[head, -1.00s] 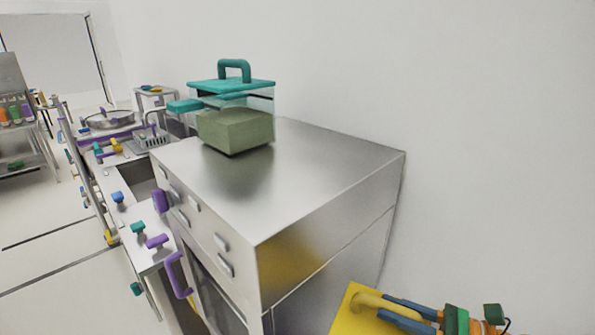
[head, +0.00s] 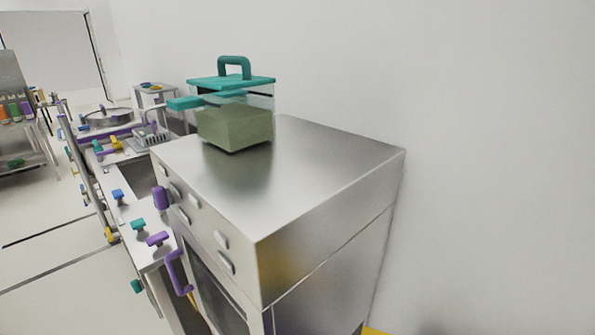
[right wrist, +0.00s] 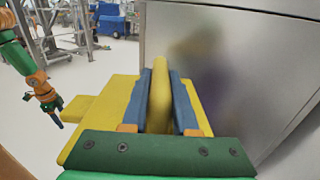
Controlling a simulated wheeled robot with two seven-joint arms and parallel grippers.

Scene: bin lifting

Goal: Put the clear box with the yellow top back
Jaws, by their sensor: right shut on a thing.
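In the right wrist view my right gripper (right wrist: 161,78) has its two blue fingers closed on the upright yellow handle (right wrist: 161,64) of a yellow top (right wrist: 88,128). The clear walls of the box below it are hidden. The yellow top is beside a metal cabinet side. In the head view only a sliver of yellow (head: 374,331) shows at the bottom edge, and the right gripper is out of that view. My left gripper (right wrist: 57,117) hangs at the left of the right wrist view, away from the box; its fingers are too small to judge.
A clear box with a teal lid (head: 232,83) stands on the metal cabinet top (head: 310,170). The cabinet's front half of the top is bare. Purple handles (head: 176,272) stick out of its front. A wall (head: 480,150) rises behind it.

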